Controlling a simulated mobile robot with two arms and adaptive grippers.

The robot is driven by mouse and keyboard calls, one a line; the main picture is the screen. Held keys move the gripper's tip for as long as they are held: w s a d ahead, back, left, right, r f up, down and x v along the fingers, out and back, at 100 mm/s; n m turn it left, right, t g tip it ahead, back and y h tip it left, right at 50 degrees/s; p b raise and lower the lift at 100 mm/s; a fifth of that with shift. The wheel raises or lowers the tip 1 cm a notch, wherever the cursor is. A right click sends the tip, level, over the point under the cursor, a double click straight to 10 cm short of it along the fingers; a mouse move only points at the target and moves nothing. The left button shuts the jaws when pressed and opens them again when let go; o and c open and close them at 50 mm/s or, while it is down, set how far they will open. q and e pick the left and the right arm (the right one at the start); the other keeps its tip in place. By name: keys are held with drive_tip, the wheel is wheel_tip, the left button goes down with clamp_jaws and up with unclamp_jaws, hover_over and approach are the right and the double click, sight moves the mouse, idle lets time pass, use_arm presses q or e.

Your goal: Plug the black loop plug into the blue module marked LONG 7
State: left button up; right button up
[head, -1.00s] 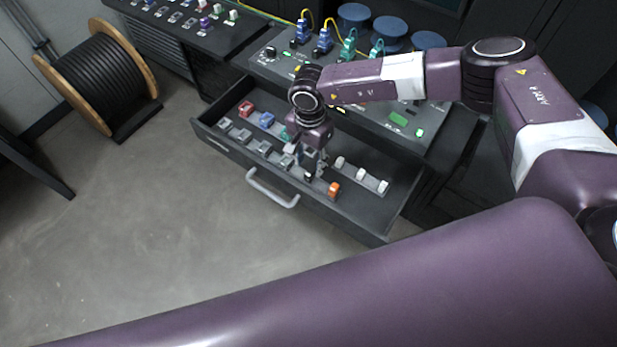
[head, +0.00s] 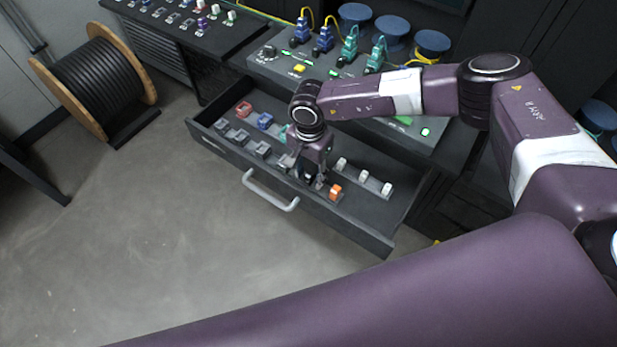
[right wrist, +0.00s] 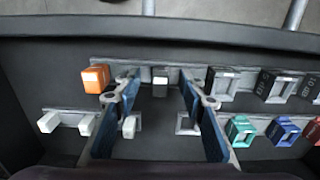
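My right gripper (right wrist: 158,88) is open, its two blue-padded fingers on either side of a small dark plug with a pale top (right wrist: 160,82) on the front rail. This looks like the black loop plug; I see no grip on it. In the head view, my right gripper (head: 313,180) points down into the open drawer and partly hides the plug. A blue module (head: 265,120) sits in the drawer's back row; it also shows in the right wrist view (right wrist: 282,130). No LONG 7 marking is readable. My left gripper is not in view.
The drawer (head: 365,235) also holds an orange plug (right wrist: 95,78), a green module (right wrist: 240,130), a red module (head: 243,108), several dark-grey modules and white plugs. Above stands a panel with blue modules (head: 302,32) and yellow cables. A cable spool (head: 95,85) stands on the floor.

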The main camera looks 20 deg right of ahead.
sight(309, 174)
drive_tip(key=shift+b, duration=0.5)
idle(0.6)
drive_tip(key=shift+c, duration=0.6)
clamp_jaws()
drive_tip(key=shift+r, duration=0.15)
drive_tip(key=shift+r+p, duration=1.7)
drive_tip(key=shift+r, duration=1.1)
drive_tip(key=shift+r, duration=0.1)
